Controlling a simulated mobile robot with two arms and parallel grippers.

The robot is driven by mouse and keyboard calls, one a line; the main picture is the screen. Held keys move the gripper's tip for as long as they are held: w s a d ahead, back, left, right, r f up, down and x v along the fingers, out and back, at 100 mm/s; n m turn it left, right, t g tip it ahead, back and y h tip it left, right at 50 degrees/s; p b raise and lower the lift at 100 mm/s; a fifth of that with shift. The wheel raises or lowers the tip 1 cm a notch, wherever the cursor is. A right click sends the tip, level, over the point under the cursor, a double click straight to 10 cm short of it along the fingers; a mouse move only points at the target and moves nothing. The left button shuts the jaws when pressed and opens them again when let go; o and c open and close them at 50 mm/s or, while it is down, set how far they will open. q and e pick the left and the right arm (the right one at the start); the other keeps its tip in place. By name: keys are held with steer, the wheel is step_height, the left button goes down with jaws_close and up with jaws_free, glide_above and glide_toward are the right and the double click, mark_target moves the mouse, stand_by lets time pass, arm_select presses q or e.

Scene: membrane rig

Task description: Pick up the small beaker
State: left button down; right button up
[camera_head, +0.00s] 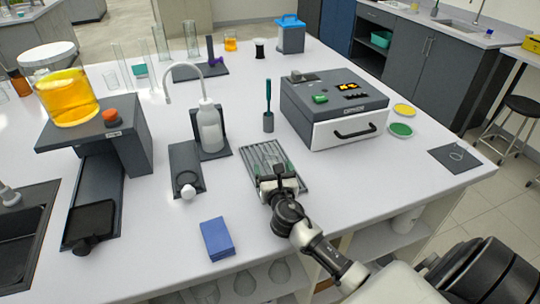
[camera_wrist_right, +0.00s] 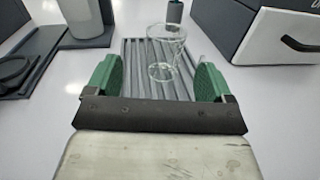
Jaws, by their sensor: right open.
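A small clear glass beaker (camera_wrist_right: 163,62) stands upright on a grey ribbed tray (camera_wrist_right: 136,62) in the right wrist view. My right gripper (camera_wrist_right: 158,78) is open, with its green-padded fingers to the left and right of the beaker in that view. The beaker appears ahead of the fingers; I see no contact. In the head view my right gripper (camera_head: 276,171) is over the near part of the ribbed tray (camera_head: 259,152), and the beaker is hard to make out there. My left gripper is not in view.
A grey box instrument (camera_head: 335,105) stands behind and right of the tray. A green-handled tool in a dark holder (camera_head: 268,122) is behind it. A wash bottle (camera_head: 209,128) is to the left. A blue block (camera_head: 217,238) lies near the front edge.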

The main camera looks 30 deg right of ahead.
mark_target(272, 158)
steer(key=shift+x, duration=0.8)
steer(key=x, duration=0.4)
steer(key=shift+d, duration=0.45)
steer(key=shift+w+d, duration=0.2)
steer(key=shift+w, duration=0.4)
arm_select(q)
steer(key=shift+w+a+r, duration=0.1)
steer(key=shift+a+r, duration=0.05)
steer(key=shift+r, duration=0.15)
arm_select(e)
steer(key=shift+c, duration=0.5)
steer(key=c, duration=1)
arm_select(q)
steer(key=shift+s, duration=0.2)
steer(key=shift+p, duration=0.3)
arm_select(e)
steer(key=shift+r, duration=0.1)
